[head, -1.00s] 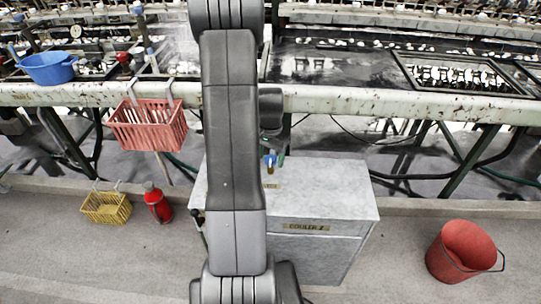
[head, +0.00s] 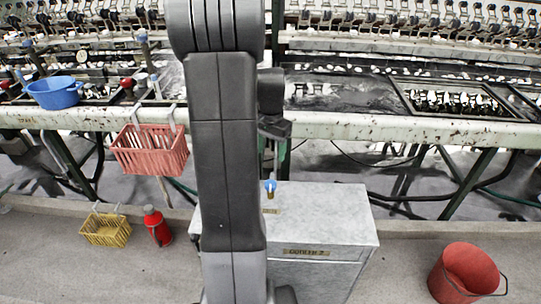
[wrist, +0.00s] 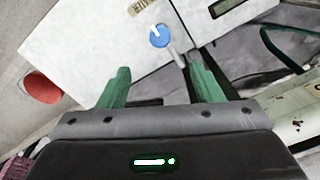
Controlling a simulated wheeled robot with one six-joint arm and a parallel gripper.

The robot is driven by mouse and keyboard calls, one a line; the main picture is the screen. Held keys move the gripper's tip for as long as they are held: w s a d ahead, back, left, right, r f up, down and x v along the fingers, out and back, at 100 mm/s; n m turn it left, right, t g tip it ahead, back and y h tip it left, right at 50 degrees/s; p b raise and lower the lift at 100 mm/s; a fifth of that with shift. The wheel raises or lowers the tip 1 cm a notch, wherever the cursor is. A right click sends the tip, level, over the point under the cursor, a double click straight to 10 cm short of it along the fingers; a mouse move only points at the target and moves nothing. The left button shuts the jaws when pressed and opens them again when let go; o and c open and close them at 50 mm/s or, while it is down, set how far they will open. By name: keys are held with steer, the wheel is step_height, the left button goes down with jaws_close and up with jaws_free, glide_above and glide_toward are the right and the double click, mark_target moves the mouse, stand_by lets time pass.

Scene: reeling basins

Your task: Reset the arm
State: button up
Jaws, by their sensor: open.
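My arm (head: 222,150) runs up the middle of the head view and hides part of the bench. My gripper (head: 274,158) hangs behind it with green fingers, above the back of the grey cabinet (head: 325,225). A small blue-topped item (head: 270,186) stands on the cabinet top, below the fingers and apart from them. In the wrist view my gripper (wrist: 158,66) is open with nothing between its fingers. The blue-topped item (wrist: 159,36) shows beyond the fingertips on the pale cabinet top (wrist: 85,45).
A red basket (head: 150,155) hangs from the bench rail (head: 400,128). A blue basin (head: 54,95) sits on the bench at left. A yellow basket (head: 105,230), a red bottle (head: 157,228) and a red bucket (head: 465,273) stand low in front.

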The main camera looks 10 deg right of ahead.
mark_target(271, 183)
stand_by(0.3)
step_height(271, 183, down, 14)
steer(key=shift+r+b, duration=0.1)
steer(key=shift+b, duration=0.75)
steer(key=shift+r, duration=0.1)
